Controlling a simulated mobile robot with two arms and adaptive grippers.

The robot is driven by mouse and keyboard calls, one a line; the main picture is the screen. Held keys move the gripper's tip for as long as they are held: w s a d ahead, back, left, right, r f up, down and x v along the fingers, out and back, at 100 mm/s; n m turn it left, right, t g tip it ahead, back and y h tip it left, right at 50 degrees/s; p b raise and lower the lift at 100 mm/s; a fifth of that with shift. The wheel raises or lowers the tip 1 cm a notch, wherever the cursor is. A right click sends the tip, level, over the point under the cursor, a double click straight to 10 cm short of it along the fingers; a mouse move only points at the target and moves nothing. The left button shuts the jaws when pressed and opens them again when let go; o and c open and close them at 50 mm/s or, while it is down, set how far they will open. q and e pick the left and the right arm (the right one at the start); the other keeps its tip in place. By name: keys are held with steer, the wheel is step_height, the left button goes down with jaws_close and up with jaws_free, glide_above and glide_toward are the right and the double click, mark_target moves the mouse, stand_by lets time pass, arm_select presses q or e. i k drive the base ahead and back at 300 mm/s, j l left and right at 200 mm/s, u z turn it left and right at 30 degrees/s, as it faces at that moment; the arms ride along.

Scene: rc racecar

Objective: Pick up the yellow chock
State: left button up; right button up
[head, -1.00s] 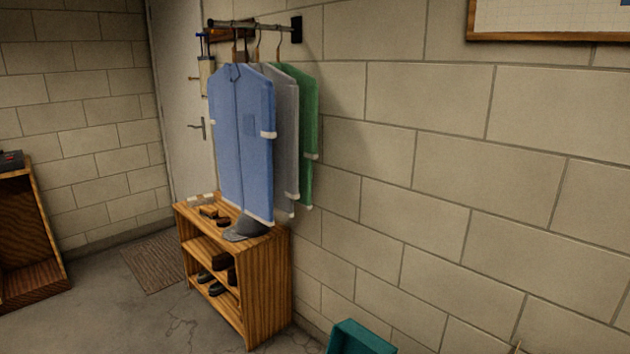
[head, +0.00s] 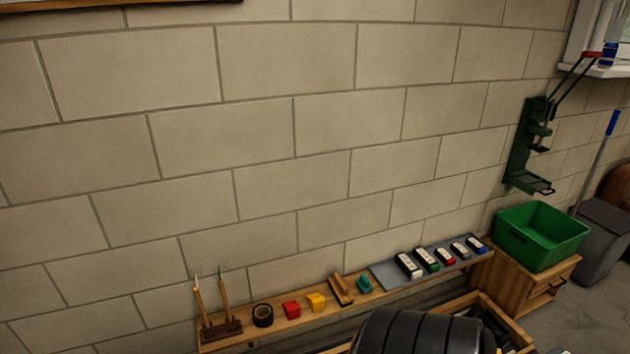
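A small yellow block, the chock (head: 316,301), sits on a narrow wooden shelf (head: 278,329) along the wall, low in the head view. A red block (head: 291,309) is just left of it, and a wooden tool (head: 341,289) is to its right. Neither of my grippers shows in the head view.
A black tape roll (head: 262,315) and a tool rack (head: 220,328) stand at the shelf's left. A teal item (head: 364,284) and several small labelled items are to the right. A large black ribbed thing (head: 415,333) fills the bottom. A green bin (head: 541,235) sits on a cabinet.

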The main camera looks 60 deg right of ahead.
mark_target(316, 301)
steer(key=z, duration=2.05)
